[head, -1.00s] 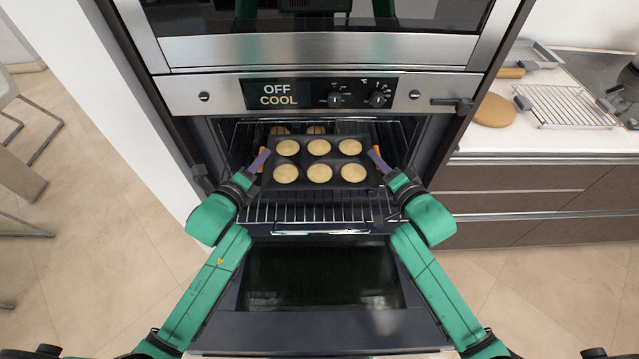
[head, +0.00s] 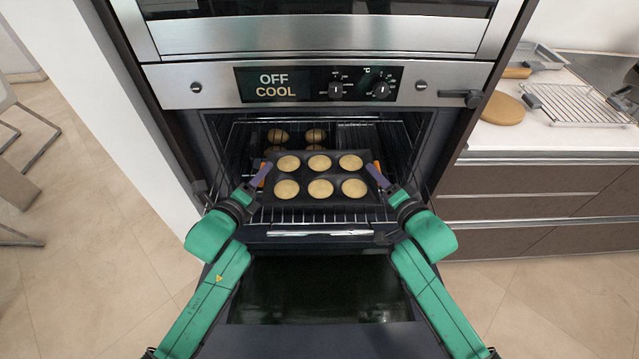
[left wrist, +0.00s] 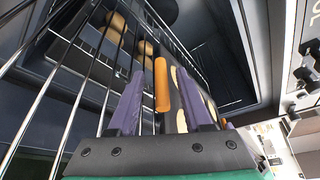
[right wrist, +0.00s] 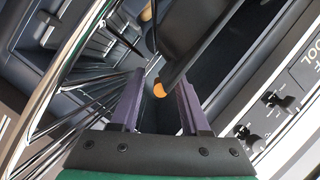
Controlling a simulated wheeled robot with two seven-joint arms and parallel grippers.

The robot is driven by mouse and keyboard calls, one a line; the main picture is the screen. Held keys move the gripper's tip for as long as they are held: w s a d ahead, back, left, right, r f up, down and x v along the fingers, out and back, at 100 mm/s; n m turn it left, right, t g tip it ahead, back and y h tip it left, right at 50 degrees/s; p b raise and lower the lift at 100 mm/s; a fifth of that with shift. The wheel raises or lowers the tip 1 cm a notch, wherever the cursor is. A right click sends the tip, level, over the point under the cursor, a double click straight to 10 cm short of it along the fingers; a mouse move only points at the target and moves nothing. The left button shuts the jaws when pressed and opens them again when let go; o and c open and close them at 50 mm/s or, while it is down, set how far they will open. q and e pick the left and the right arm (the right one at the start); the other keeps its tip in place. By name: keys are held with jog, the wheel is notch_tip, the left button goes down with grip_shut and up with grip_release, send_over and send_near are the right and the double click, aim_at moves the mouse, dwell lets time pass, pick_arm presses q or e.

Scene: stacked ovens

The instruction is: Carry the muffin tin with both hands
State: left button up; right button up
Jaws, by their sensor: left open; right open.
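The dark muffin tin (head: 304,201), with several pale muffins in its cups, is in the oven's opening, near the front of the wire rack. I cannot tell whether it rests flat on the rack. Its orange handles are at its left and right ends. My left gripper (head: 262,174) is open at the left end; in the left wrist view the orange handle (left wrist: 161,85) stands between its spread fingers. My right gripper (head: 374,173) is open at the right end; in the right wrist view the other orange handle (right wrist: 158,89) shows between its fingertips.
The oven door (head: 318,338) is lowered in front, under my arms. A counter (head: 560,140) on the right holds a wire rack (head: 575,103) and a round board (head: 502,109).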

pick_arm(q)
jog(key=shift+s, duration=0.1)
pick_arm(e)
jog(key=shift+s+f, duration=0.1)
jog(key=shift+f, duration=0.1)
pick_arm(q)
jog(key=v, duration=0.7)
jog(key=shift+f, duration=0.1)
pick_arm(e)
jog(key=shift+a, duration=0.1)
pick_arm(q)
jog(key=shift+s, duration=0.35)
jog(key=shift+s+a+r, duration=0.1)
jog(key=shift+r, duration=0.25)
pick_arm(e)
jog(key=shift+r, duration=0.1)
pick_arm(q)
notch_tip(320, 180, up, 13)
jog(key=p, duration=1.3)
pick_arm(e)
notch_tip(320, 180, up, 13)
pick_arm(q)
jog(key=shift+f, duration=0.15)
